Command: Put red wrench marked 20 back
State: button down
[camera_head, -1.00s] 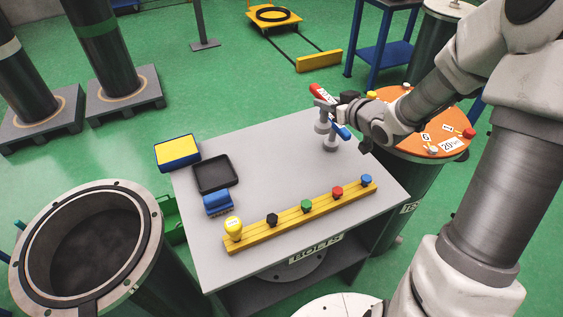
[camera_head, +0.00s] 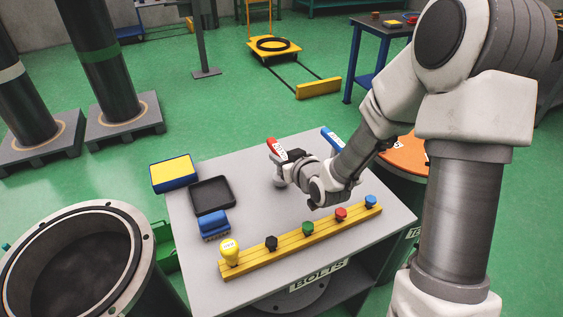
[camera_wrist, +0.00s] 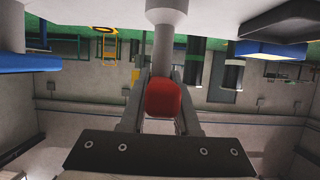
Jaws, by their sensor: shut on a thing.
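The red wrench (camera_head: 279,149) has a red handle with a white label, its number too small to read here. A grey shaft hangs below the handle, over the back of the grey table (camera_head: 255,185). My gripper (camera_head: 287,164) is shut on it. In the wrist view the red handle (camera_wrist: 163,98) shows end-on between my fingers, with the grey shaft (camera_wrist: 165,30) beyond. I cannot tell whether the shaft's lower end touches the table. A blue wrench (camera_head: 332,138) stands to the right, its lower part hidden by my arm; the wrist view shows a blue handle (camera_wrist: 30,60).
A yellow rail (camera_head: 300,242) with several coloured knobs lies along the table's front. A blue-yellow box (camera_head: 174,173), black tray (camera_head: 212,195) and blue block (camera_head: 214,224) line the left side. An open flanged cylinder (camera_head: 75,265) stands left; an orange-topped drum (camera_head: 408,155) stands right.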

jog(key=shift+f, duration=0.5)
jog(key=shift+f+b, duration=0.3)
jog(key=shift+b, duration=0.05)
jog(key=c, duration=0.6)
grip_release()
jog(key=shift+c, duration=0.2)
jog(key=shift+r+p, duration=0.15)
jog(key=shift+p, duration=0.35)
